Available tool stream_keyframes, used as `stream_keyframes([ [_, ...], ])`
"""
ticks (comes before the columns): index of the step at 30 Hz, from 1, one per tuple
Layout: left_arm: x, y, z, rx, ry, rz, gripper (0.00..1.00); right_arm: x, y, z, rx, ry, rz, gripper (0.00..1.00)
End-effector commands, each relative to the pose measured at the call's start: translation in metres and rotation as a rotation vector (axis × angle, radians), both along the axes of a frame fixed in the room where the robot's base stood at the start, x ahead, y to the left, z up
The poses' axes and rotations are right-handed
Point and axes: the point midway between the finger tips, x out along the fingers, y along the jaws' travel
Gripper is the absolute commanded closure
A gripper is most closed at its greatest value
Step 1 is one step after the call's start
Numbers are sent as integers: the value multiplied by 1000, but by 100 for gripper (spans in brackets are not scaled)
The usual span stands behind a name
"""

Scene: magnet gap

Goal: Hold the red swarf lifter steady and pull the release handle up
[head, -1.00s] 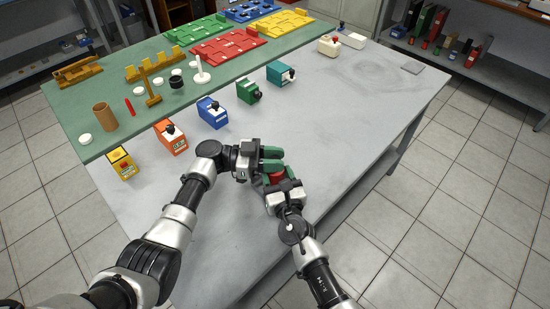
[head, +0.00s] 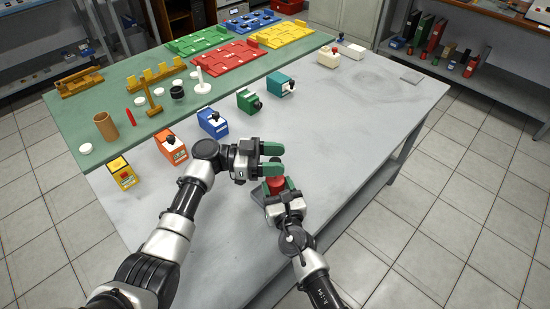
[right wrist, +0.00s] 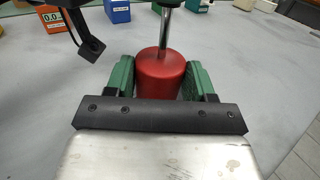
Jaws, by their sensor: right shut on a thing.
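The red swarf lifter (head: 277,184) stands near the table's front edge, below my left gripper in the head view. In the right wrist view its red body (right wrist: 162,78) is upright between my green fingers, and a shiny rod (right wrist: 168,28) rises from its top and leaves the picture. My right gripper (head: 276,188) is shut on the red body from the near side. My left gripper (head: 273,158) is just above the lifter, its two green fingers apart. The release handle cannot be made out; the rod's top is out of the wrist view.
Yellow (head: 122,173), orange (head: 172,147), blue (head: 212,122), green (head: 249,101) and teal (head: 281,83) boxes stand in a row along the green mat (head: 75,112).

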Motion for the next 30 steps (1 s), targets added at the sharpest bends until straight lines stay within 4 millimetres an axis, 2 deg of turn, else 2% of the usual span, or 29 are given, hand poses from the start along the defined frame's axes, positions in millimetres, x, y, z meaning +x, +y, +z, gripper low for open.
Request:
stream_keyframes([
  [4, 0, 3, -1, 1, 1, 0, 46, 0, 0, -1, -1, 2, 0, 74],
  [8, 1, 17, -1, 2, 1, 2, 46, 0, 0, -1, -1, 2, 0, 74],
  [15, 2, 67, -1, 2, 0, 3, 46, 0, 0, -1, 0, 1, 0, 74],
  [21, 3, 103, 0, 1, 0, 1, 46, 0, 0, -1, 0, 1, 1, 74],
  [25, 4, 116, 0, 0, -1, 1, 46, 0, 0, 0, 0, 1, 1, 74],
  [30, 4, 121, 0, 0, 0, 0, 46, 0, 0, 0, 1, 0, 1, 74],
])
